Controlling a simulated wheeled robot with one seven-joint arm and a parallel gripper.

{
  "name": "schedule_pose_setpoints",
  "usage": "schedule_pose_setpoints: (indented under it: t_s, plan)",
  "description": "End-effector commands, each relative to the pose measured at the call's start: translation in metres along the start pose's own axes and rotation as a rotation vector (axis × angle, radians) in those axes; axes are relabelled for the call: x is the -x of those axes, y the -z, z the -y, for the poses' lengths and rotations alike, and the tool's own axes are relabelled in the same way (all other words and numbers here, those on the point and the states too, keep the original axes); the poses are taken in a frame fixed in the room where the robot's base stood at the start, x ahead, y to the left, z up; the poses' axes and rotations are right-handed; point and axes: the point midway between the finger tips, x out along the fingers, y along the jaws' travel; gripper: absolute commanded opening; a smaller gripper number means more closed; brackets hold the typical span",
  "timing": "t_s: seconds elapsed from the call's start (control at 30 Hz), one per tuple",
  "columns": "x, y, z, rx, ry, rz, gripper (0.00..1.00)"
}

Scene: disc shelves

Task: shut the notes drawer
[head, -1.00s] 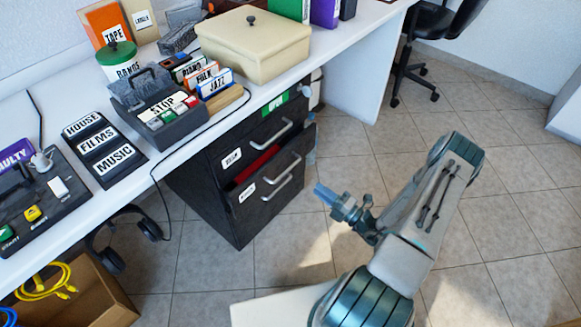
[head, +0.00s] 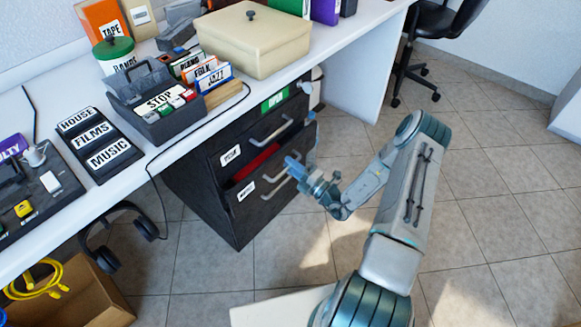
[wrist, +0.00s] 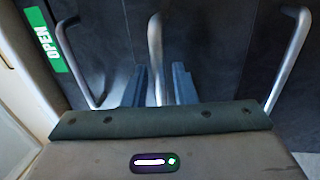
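A dark drawer cabinet (head: 205,190) stands under the desk. One of its drawers (head: 268,200), below the top one, stands partly out, with something red (head: 257,162) showing inside. Its label (head: 246,190) is too small to read, so I cannot confirm it is the notes drawer. My gripper (head: 292,166) is in front of this drawer, by its handle. In the wrist view my gripper's fingers (wrist: 160,88) are apart, one on each side of the middle handle (wrist: 155,45). Whether they touch it cannot be told.
Another handle (wrist: 78,60) and a green OPEN sign (wrist: 45,40) lie to the left in the wrist view; a further handle (wrist: 291,55) is at right. The desk (head: 345,50) overhangs the cabinet. A cardboard box (head: 95,295) stands lower left.

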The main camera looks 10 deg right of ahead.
Motion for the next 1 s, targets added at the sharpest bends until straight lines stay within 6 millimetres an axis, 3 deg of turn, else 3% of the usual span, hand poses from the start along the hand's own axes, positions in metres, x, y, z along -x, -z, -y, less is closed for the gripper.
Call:
schedule_pose_setpoints:
  t_s: [0.3,0.4,0.63,0.9,1.0]
  plan:
    - [-0.003,0.0,0.0,0.0,0.0,0.0,0.25]
    - [-0.003,0.0,0.0,0.0,0.0,-0.001,0.0]
    - [-0.007,0.0,0.001,0.0,0.0,-0.002,0.0]
    - [-0.044,0.001,0.008,0.0,-0.001,-0.002,0.0]
    - [-0.047,0.001,0.008,0.0,0.0,-0.002,0.0]
